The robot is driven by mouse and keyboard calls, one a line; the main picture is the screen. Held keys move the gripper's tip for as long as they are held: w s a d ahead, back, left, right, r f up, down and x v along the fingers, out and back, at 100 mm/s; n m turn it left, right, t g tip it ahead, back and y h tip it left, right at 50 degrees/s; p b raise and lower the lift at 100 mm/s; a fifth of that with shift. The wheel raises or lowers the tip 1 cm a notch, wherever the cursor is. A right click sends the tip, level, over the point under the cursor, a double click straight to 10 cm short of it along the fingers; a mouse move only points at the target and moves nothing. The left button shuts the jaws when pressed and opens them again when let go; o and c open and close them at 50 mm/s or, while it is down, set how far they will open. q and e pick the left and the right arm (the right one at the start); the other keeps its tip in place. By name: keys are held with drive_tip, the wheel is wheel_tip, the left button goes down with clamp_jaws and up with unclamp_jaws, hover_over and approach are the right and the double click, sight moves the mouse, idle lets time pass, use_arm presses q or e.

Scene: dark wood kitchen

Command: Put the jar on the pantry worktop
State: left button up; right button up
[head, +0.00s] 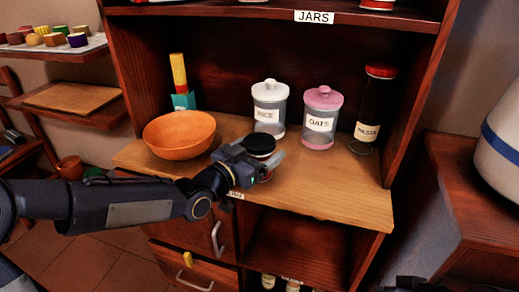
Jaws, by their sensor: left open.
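The pantry worktop (335,192) is a light wood surface inside a dark wood cabinet. A jar with a black lid (260,145) shows on it near the front; its body is mostly hidden behind my left gripper (268,168). The gripper is open, low over the front edge, right at this jar; I cannot tell whether they touch. Further back stand a white-lidded jar labelled RICE (269,108), a pink-lidded jar labelled OATS (321,118) and a tall dark red-lidded jar (372,105).
An orange bowl (179,134) sits left on the worktop, with a yellow and teal object (181,84) behind it. A shelf labelled JARS (314,17) hangs above. Drawers and an open compartment (295,245) are below. The worktop's front right is clear.

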use_arm(q)
drive_tip(key=s+a+f+n+g+y+p, duration=0.1)
drive_tip(key=s+a+f+n+y, duration=0.15)
drive_tip(key=s+a+y, duration=0.55)
drive_tip(key=s+a+f+n+g+y+p, duration=0.1)
drive_tip(key=s+a+f+n, duration=0.15)
drive_tip(key=s+a, duration=0.65)
drive_tip(key=s+a+f+n+g, duration=0.1)
drive_tip(key=s+a+n+g, duration=0.1)
drive_tip(key=s, duration=0.5)
drive_tip(key=s+a+f+n+g+h, duration=0.1)
drive_tip(key=s+a+f+n+g, duration=0.1)
drive_tip(key=s+g, duration=0.2)
drive_tip(key=s, duration=0.2)
drive_tip(key=shift+s+f+n, duration=0.25)
drive_tip(key=shift+s+n, duration=0.05)
drive_tip(key=shift+s, duration=0.1)
wheel_tip(320, 180, up, 20)
drive_tip(key=p, duration=1.9)
drive_tip(key=shift+f, duration=0.15)
